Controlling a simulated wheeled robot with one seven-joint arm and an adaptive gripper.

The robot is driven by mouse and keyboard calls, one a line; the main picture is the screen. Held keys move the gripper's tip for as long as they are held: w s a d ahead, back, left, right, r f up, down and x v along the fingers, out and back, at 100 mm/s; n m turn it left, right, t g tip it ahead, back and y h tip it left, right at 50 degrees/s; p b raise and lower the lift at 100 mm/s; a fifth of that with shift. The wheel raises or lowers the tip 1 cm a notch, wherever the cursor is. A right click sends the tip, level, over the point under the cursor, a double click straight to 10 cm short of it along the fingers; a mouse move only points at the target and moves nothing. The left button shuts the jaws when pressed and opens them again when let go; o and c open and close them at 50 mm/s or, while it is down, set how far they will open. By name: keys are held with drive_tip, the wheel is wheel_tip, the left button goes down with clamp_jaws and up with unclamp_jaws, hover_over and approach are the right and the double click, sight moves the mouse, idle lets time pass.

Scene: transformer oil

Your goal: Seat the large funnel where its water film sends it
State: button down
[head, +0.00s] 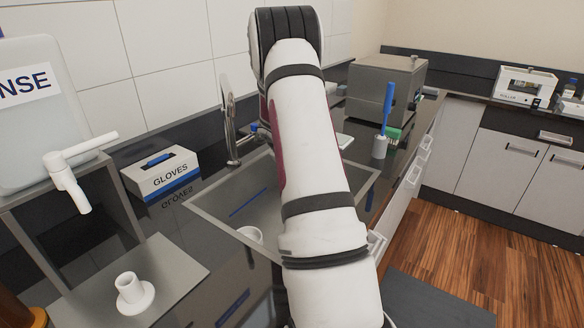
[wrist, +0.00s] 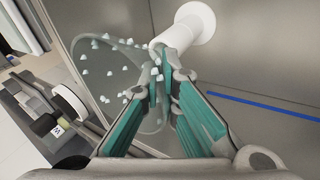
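The large funnel (wrist: 110,75) is a clear, smoky cone dotted with pale water beads in the wrist view. My gripper (wrist: 167,72), with teal finger pads, is closed in at the funnel's right side and appears to pinch its wall; the exact contact is partly hidden by the fingers. A white flanged post (wrist: 197,22) lies just beyond the fingertips in the sink; I cannot tell whether the funnel touches it. In the head view, my arm hides the gripper and funnel. A white round piece (head: 250,234) shows in the sink (head: 212,212). Another white flanged post (head: 130,292) stands on a metal plate.
A rinse tank (head: 35,110) with a white tap (head: 75,168) stands at left, and a gloves box (head: 160,173) behind the sink. A curved faucet (head: 230,125) rises at the sink's back. A blue brush (head: 387,105) stands in a holder at right.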

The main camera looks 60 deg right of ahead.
drive_tip(key=shift+w+f, duration=0.15)
drive_tip(key=shift+f, duration=0.35)
drive_tip(key=c, duration=1.7)
unclamp_jaws()
drive_tip(key=v, duration=1.2)
